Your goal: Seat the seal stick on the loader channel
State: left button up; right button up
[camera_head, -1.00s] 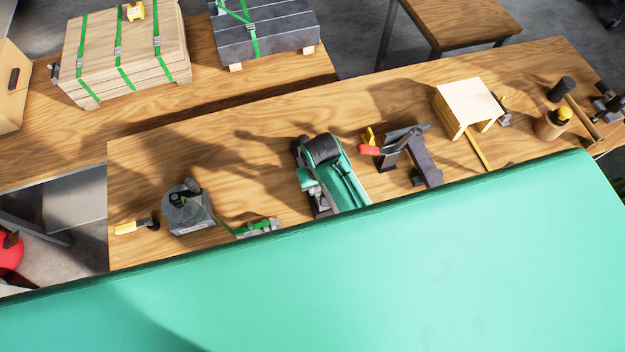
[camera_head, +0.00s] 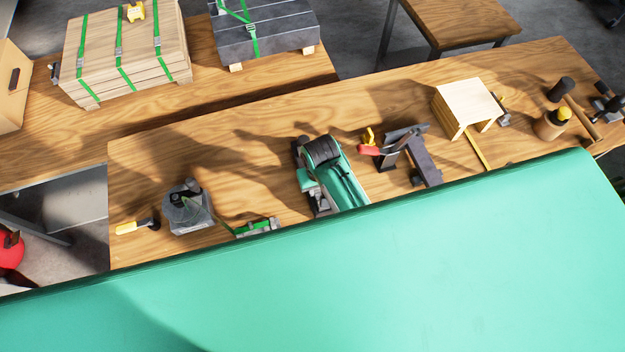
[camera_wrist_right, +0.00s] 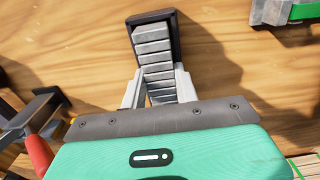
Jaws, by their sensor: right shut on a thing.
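My right gripper (camera_head: 319,201) is over the middle of the bench in the head view. In the right wrist view its grey fingers (camera_wrist_right: 158,74) are shut on the seal stick (camera_wrist_right: 154,50), a row of pale grey segments, with one finger on each side. The stick's far end lies against a dark frame (camera_wrist_right: 175,28); I cannot tell whether it rests in it. My left gripper is not in view.
A grey block (camera_head: 187,212), a yellow-handled tool (camera_head: 127,228) and a green-strapped piece (camera_head: 257,228) lie left of the gripper. A wooden stool-like block (camera_head: 467,102) stands to the right. The bench's back middle is clear.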

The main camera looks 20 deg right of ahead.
dwell(0.4)
jog(key=o, duration=1.2)
jog(key=shift+c, duration=0.2)
jog(key=o, duration=1)
jog(key=shift+c, duration=0.2)
